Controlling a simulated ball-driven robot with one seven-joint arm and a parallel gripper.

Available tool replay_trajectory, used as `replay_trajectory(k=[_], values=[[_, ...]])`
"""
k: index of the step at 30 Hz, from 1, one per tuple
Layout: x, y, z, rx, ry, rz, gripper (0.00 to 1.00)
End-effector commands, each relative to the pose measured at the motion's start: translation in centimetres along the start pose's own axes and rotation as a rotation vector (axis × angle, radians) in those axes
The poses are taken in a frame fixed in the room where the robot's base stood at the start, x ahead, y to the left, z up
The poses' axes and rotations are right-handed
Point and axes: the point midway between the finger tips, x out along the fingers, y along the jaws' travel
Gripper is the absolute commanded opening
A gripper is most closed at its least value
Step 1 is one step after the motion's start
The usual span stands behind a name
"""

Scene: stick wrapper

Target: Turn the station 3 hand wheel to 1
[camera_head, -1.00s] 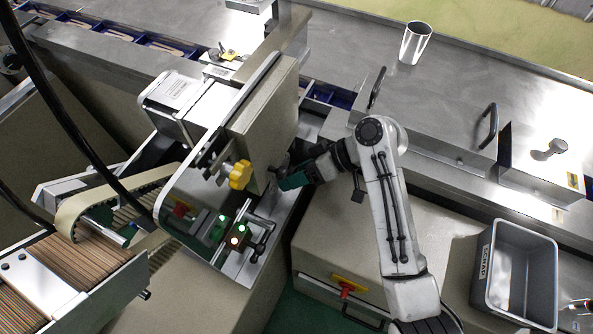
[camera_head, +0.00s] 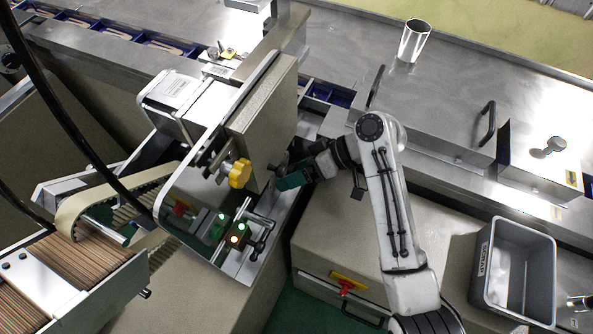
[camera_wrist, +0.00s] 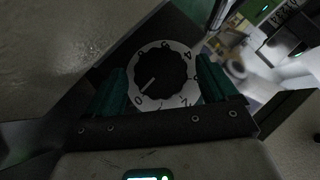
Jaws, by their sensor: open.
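A black round knob (camera_wrist: 165,72) with a short white pointer line sits on a white dial plate (camera_wrist: 150,103) with dark numerals in the wrist view. The pointer aims to the lower left, close to the 0. No station label is readable on it. My gripper (camera_wrist: 163,78) is open, with one green finger on each side of the dial; I cannot tell whether either touches the knob. In the head view my gripper (camera_head: 281,181) is beside the beige machine box, and the dial there is hidden.
A grey bin (camera_head: 516,270) stands at right, and a metal cup (camera_head: 414,40) stands on the steel top.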

Motion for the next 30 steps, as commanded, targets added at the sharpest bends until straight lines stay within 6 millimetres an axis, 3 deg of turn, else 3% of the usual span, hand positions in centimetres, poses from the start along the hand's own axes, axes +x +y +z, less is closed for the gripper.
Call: replay_trajectory(k=[5, 11, 23, 30], values=[[-0.3, -0.3, -0.4, -0.001, 0.001, 0.000, 0.86], [-2.0, -2.1, -1.9, -0.003, 0.003, 0.000, 0.86], [-5.8, -8.7, -1.5, -0.002, -0.001, -0.001, 0.86], [-7.2, -12.5, 0.7, -0.001, 0.001, 0.000, 0.86]])
